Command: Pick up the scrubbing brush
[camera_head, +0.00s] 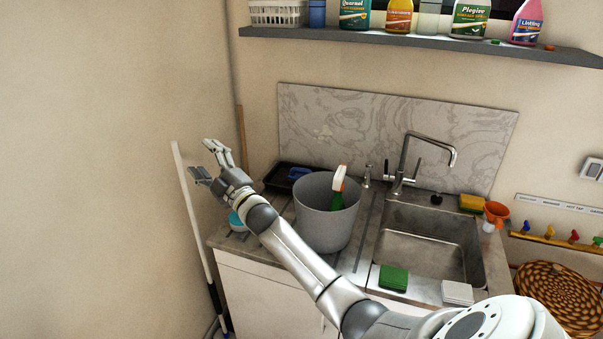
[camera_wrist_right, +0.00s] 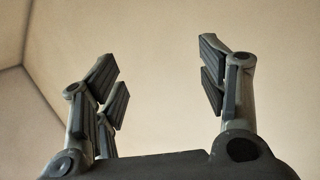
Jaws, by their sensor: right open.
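A blue object (camera_head: 299,173) lies in a black tray (camera_head: 277,178) at the back left of the counter. It looks like the scrubbing brush, but it is small and partly behind the bucket's rim, so I cannot tell for sure. My right gripper (camera_head: 208,161) is raised at the counter's left end, left of the tray and apart from it. Its fingers are spread and empty and point up and left. In the right wrist view the open fingers (camera_wrist_right: 160,82) face only bare wall. My left gripper is not in view.
A grey bucket (camera_head: 325,225) holding a spray bottle (camera_head: 338,188) stands right of my forearm. A sink (camera_head: 425,250) with a tap (camera_head: 405,165), a green sponge (camera_head: 393,278) and a white sponge (camera_head: 457,292) are further right. A bottle-lined shelf (camera_head: 420,41) runs above. A pole (camera_head: 190,210) leans at left.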

